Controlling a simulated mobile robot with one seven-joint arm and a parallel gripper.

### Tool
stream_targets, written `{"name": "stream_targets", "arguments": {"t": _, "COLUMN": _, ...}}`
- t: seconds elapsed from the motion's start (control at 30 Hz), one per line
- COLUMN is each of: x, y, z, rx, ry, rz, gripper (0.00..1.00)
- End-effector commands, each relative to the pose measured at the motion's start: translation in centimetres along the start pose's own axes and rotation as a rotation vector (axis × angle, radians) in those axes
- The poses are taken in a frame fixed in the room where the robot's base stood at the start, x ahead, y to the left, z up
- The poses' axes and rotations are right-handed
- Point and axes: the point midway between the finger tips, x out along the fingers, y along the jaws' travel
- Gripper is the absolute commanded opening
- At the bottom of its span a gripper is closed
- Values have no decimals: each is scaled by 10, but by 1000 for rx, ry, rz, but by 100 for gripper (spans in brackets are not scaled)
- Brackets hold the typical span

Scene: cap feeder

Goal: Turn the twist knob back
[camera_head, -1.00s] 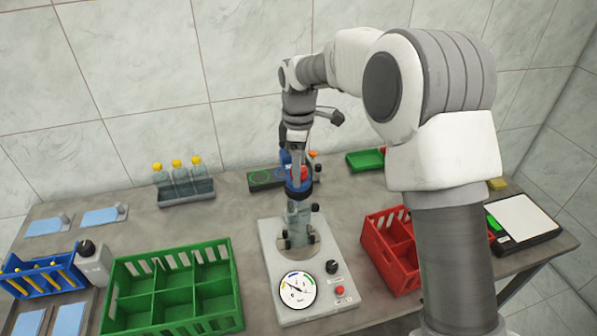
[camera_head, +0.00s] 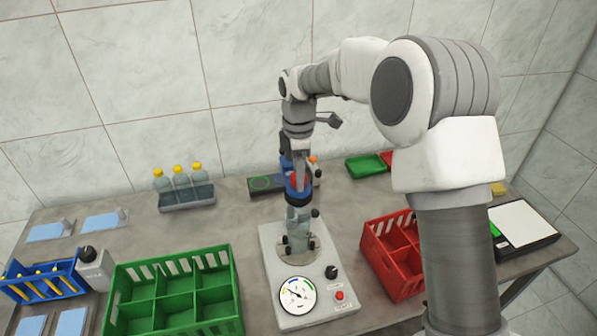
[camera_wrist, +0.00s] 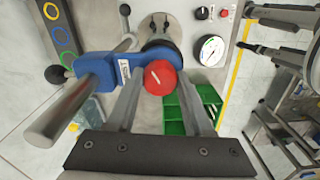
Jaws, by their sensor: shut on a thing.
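The red twist knob (camera_wrist: 160,77) has a white pointer line and sits on the blue arm (camera_wrist: 106,72) of the cap feeder machine. In the wrist view it lies between the two fingers of my gripper (camera_wrist: 159,84), which is shut on it. The white line is tilted. In the head view my gripper (camera_head: 298,172) points down at the top of the machine's column, where a bit of the red knob shows above the blue part (camera_head: 298,196). The grey base plate (camera_head: 272,265) carries a round dial gauge (camera_head: 297,296), a black knob (camera_head: 331,272) and a red button (camera_head: 339,296).
A green crate (camera_head: 172,291) stands left of the machine and a red crate (camera_head: 398,255) right of it. Capped bottles (camera_head: 180,182) stand in a rack behind. A scale (camera_head: 525,225) is at the far right. Bare table lies between the bottles and the green crate.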

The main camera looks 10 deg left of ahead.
Motion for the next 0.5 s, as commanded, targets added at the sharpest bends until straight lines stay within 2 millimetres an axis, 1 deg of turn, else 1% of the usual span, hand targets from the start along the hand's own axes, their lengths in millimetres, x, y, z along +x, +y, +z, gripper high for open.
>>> {"name": "stream_targets", "arguments": {"t": 0.03, "x": -3, "y": 0, "z": 0, "rx": -63, "ry": 1, "rz": -2, "gripper": 0}}
{"name": "stream_targets", "arguments": {"t": 0.3, "x": -3, "y": 0, "z": 0, "rx": -419, "ry": 3, "rz": -2, "gripper": 0}}
{"name": "stream_targets", "arguments": {"t": 0.4, "x": -3, "y": 0, "z": 0, "rx": -521, "ry": 2, "rz": -2, "gripper": 0}}
{"name": "stream_targets", "arguments": {"t": 0.5, "x": -1, "y": 0, "z": 0, "rx": -575, "ry": 1, "rz": -1, "gripper": 0}}
